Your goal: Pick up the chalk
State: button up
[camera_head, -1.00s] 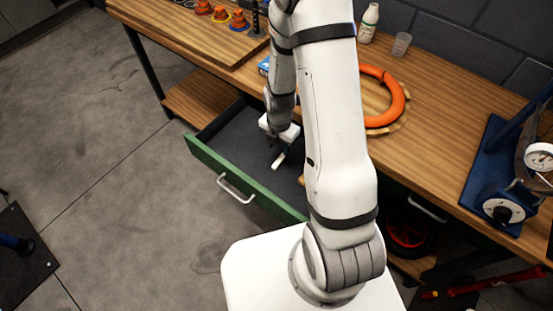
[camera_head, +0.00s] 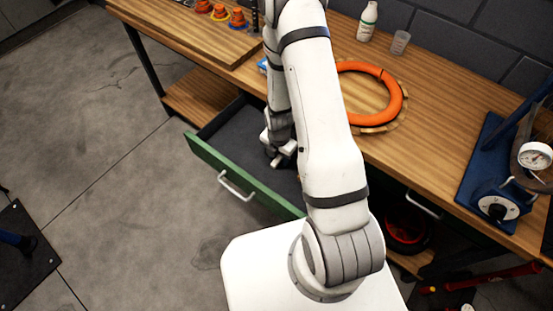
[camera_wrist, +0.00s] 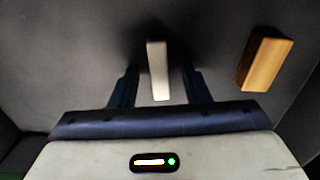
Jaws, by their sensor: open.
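The chalk (camera_wrist: 158,70) is a short white stick lying on the dark drawer floor in the wrist view. It sits between the two dark fingers of my gripper (camera_wrist: 160,88), with a gap on each side. My gripper is open and holds nothing. In the head view my gripper (camera_head: 276,156) is down inside the open drawer (camera_head: 230,177), which has a green front. The chalk cannot be made out clearly there, as the gripper and arm cover that spot.
A wooden-coloured block (camera_wrist: 264,62) lies to the right of the chalk in the drawer. The workbench top (camera_head: 440,110) overhangs the drawer. An orange ring (camera_head: 398,100), a white bottle (camera_head: 367,22) and a clear cup (camera_head: 400,42) stand on it.

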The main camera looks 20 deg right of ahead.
grip_shut()
dwell(0.3)
jog(key=shift+r, duration=0.15)
